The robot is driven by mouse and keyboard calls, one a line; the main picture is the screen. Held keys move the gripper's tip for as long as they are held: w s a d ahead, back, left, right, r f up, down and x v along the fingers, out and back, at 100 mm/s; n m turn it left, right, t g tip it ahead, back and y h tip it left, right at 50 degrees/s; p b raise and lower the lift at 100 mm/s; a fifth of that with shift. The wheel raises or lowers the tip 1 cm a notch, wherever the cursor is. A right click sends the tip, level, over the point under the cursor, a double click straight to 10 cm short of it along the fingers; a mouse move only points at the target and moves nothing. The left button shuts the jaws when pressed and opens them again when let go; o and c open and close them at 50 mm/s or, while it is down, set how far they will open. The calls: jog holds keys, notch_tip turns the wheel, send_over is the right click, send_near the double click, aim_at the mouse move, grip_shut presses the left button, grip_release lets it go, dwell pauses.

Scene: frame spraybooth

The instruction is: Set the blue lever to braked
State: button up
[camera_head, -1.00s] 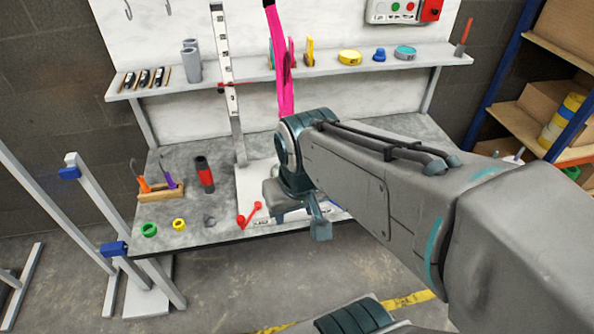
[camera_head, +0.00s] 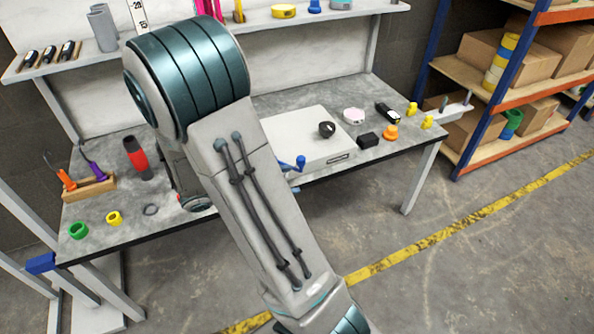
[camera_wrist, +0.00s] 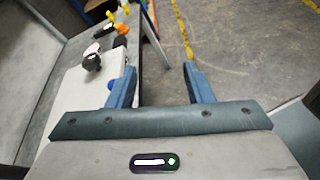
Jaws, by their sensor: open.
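The blue lever (camera_head: 300,162) is at the front edge of a white panel (camera_head: 290,135) on the workbench, just right of my forearm in the head view. Its lower part is partly covered by my arm. In the wrist view a small blue part (camera_wrist: 111,85), likely the lever's knob, shows beside my left finger, outside the gap. My gripper (camera_wrist: 159,70) is open, with nothing between its fingers and the floor beyond. The lever's setting cannot be read.
A black knob (camera_head: 327,129) stands on the panel. A black box (camera_head: 369,140) and an orange part (camera_head: 390,132) lie to its right. The bench's left side holds a red-black cylinder (camera_head: 137,158) and a tool rack (camera_head: 90,189). The floor in front is open.

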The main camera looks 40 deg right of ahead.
aim_at(298, 164)
jog(key=w+f+n+t+h+b, duration=0.4)
jog(key=w+f+n+t, duration=0.2)
jog(key=w+f+n, duration=0.3)
jog(key=shift+m, duration=0.4)
jog(key=d, duration=0.4)
jog(key=w+d+b, duration=0.1)
jog(key=d, duration=0.4)
jog(key=d+f+b, duration=0.1)
jog(key=d, duration=0.3)
jog(key=shift+w+d+f, duration=0.1)
jog(key=shift+w+d, duration=0.2)
jog(key=shift+w, duration=0.05)
grip_shut()
jog(key=shift+a, duration=0.1)
